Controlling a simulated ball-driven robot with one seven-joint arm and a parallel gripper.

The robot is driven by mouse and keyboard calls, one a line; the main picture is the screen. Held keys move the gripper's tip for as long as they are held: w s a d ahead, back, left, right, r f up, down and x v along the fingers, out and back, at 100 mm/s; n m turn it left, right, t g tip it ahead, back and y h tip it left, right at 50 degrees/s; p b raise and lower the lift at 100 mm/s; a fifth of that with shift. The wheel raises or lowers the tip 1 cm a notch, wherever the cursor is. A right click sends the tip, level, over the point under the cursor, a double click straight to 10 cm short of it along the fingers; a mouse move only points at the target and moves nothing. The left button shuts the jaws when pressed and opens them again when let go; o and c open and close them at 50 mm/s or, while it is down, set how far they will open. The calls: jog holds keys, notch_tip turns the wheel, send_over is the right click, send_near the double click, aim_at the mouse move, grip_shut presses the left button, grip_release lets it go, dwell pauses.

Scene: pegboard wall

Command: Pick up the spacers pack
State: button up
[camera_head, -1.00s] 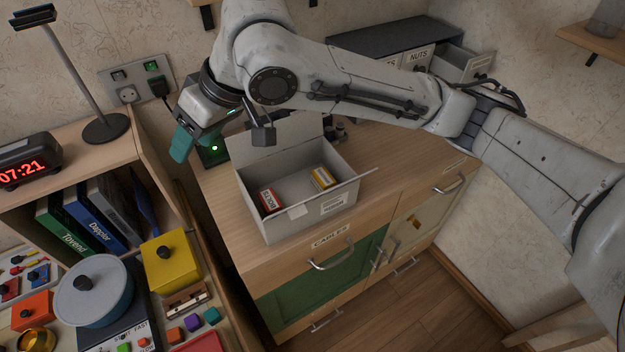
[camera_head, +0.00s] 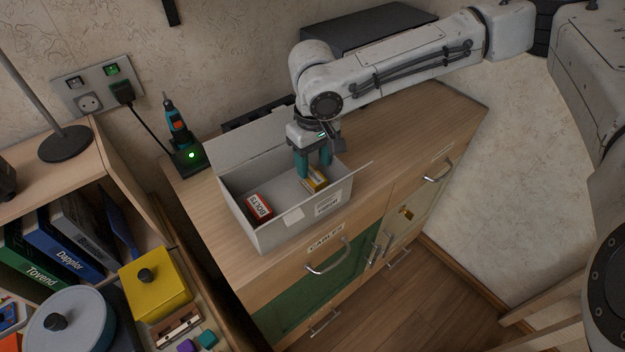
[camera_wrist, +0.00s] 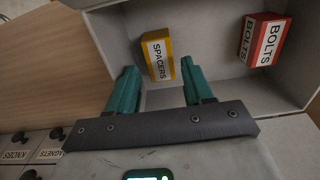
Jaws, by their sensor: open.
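The spacers pack (camera_wrist: 157,55) is a small yellow box with a white label, lying in the open grey box (camera_head: 278,228) on the wooden cabinet. In the head view the pack (camera_head: 316,181) is partly hidden by my gripper. My gripper (camera_head: 316,174) points down into the right part of the box, its teal fingers apart. In the wrist view the fingers of my gripper (camera_wrist: 158,82) are open, with the pack lying ahead of and between their tips. I cannot tell from the pictures whether a finger touches it. The red bolts pack (camera_head: 258,207) lies at the left inside the same box.
The bolts pack also shows at the right in the wrist view (camera_wrist: 264,40). The grey box's walls and raised flap (camera_head: 245,140) surround the gripper. A screwdriver in a charging stand (camera_head: 182,140) is at the left. Bare cabinet top (camera_head: 400,135) lies to the right.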

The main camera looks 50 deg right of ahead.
aim_at(314, 176)
jog(key=shift+s+f, duration=0.1)
jog(key=shift+f, duration=2.65)
jog(key=c, duration=0.7)
jog(key=shift+c, duration=0.2)
jog(key=shift+r, duration=0.15)
